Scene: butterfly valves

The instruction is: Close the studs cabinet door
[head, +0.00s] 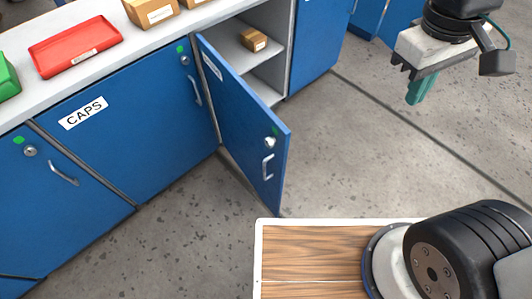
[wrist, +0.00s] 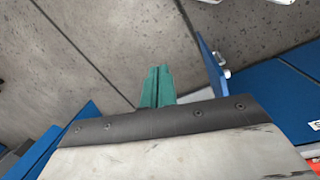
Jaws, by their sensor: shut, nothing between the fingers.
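A blue cabinet door (head: 245,125) stands wide open in the head view, swung out from the counter front. It has a silver handle (head: 267,166), a lock with a green mark, and a white label seen too obliquely to read.
A shut door marked CAPS (head: 130,125) is left of the open cabinet, with another shut blue door (head: 55,195) beyond. The white counter (head: 100,72) holds a red tray (head: 75,45), a green bin (head: 8,78) and cardboard boxes. Grey floor (head: 350,150) is clear right of the door.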

